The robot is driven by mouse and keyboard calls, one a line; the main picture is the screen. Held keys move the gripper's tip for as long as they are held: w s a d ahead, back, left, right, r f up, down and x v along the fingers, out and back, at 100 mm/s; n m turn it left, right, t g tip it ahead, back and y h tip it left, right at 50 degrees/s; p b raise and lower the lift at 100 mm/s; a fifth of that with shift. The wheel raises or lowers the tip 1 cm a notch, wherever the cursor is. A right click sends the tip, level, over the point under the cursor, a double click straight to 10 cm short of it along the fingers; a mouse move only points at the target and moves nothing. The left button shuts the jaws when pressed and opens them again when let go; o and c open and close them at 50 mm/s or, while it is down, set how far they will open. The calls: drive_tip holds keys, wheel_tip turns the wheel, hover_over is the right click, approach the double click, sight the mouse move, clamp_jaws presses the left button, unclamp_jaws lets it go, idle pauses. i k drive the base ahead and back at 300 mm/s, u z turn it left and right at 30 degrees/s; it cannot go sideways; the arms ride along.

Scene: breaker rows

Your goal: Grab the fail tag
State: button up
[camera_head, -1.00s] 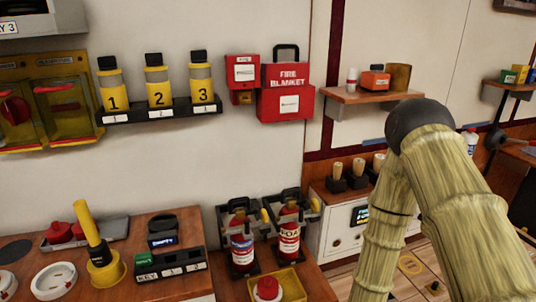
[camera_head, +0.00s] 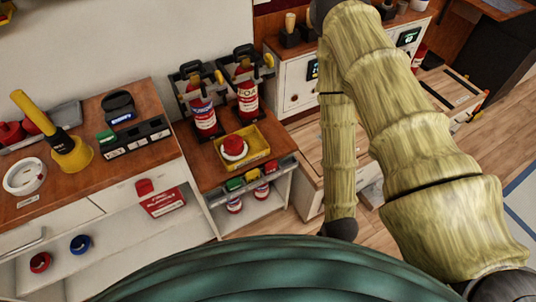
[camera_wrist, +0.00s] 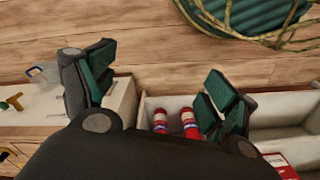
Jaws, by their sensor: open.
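No tag that I can read as the fail tag shows. A small red tag-like piece (camera_head: 271,165) sits beside a yellow piece (camera_head: 252,174) and a green piece (camera_head: 235,183) on the front edge of the middle wooden cabinet; their lettering is too small to read. My gripper (camera_wrist: 158,88) is open and empty in the wrist view, its two green-padded fingers wide apart above the floor and a pale open shelf. In the head view my forearm hangs down right of the cabinet, and the gripper itself is hidden.
The middle cabinet (camera_head: 190,152) carries two red extinguishers (camera_head: 247,92) and a yellow tray (camera_head: 262,140) with a red-topped object. Red-and-white cans (camera_wrist: 160,120) stand on its lower shelf. The left counter (camera_head: 170,162) holds a yellow plunger-like tool (camera_head: 70,150). Wooden floor is open at right.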

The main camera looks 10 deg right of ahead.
sight(271, 166)
drive_tip(key=u, duration=1.9)
drive_tip(key=k, duration=0.45)
drive_tip(key=z, duration=1.35)
